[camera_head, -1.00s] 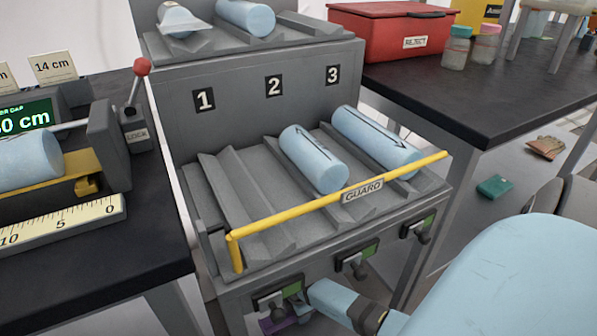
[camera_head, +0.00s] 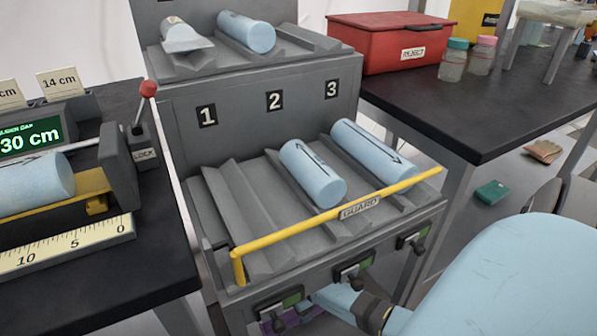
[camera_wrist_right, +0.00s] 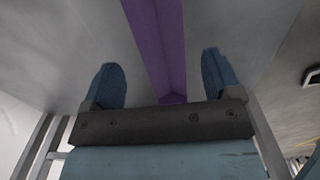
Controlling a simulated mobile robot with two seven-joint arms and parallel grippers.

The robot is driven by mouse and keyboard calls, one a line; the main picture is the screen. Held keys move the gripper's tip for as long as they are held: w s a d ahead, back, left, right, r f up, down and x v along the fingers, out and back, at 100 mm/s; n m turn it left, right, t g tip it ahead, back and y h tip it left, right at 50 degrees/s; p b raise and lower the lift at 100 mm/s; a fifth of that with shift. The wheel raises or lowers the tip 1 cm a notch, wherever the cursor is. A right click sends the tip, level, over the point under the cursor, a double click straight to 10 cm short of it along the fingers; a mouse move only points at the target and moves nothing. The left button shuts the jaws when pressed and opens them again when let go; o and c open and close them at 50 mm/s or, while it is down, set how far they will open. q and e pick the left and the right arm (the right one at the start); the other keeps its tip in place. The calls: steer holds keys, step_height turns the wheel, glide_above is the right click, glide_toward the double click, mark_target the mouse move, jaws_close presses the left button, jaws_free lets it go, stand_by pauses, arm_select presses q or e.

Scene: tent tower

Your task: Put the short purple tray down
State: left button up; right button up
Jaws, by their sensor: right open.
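The short purple tray (camera_wrist_right: 157,40) runs away between the two blue fingers of my right gripper (camera_wrist_right: 163,78) in the right wrist view. The fingers are open, with a gap on each side of the tray. In the head view my right arm (camera_head: 345,300) reaches in low at the front of the grey rack, under the slots. Only a bit of purple shows there at the bottom edge, and the fingertips are mostly hidden. What the tray rests on cannot be seen clearly. My left gripper is not in view.
The grey rack (camera_head: 180,110) has numbered slots; blue cylinders (camera_head: 313,172) lie in slots 2 and 3, behind a yellow guard bar (camera_head: 300,234). Slot 1 is empty. A measuring bench (camera_head: 150,270) stands at left, a dark table (camera_head: 460,115) with a red box (camera_head: 390,45) at right.

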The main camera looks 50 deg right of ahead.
arm_select(q)
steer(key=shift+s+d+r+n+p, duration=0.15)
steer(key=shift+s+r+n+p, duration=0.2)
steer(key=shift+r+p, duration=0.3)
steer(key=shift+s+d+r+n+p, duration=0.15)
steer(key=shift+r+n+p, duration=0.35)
steer(key=shift+p, duration=0.25)
arm_select(e)
step_height(320, 180, up, 7)
steer(key=shift+r, duration=0.1)
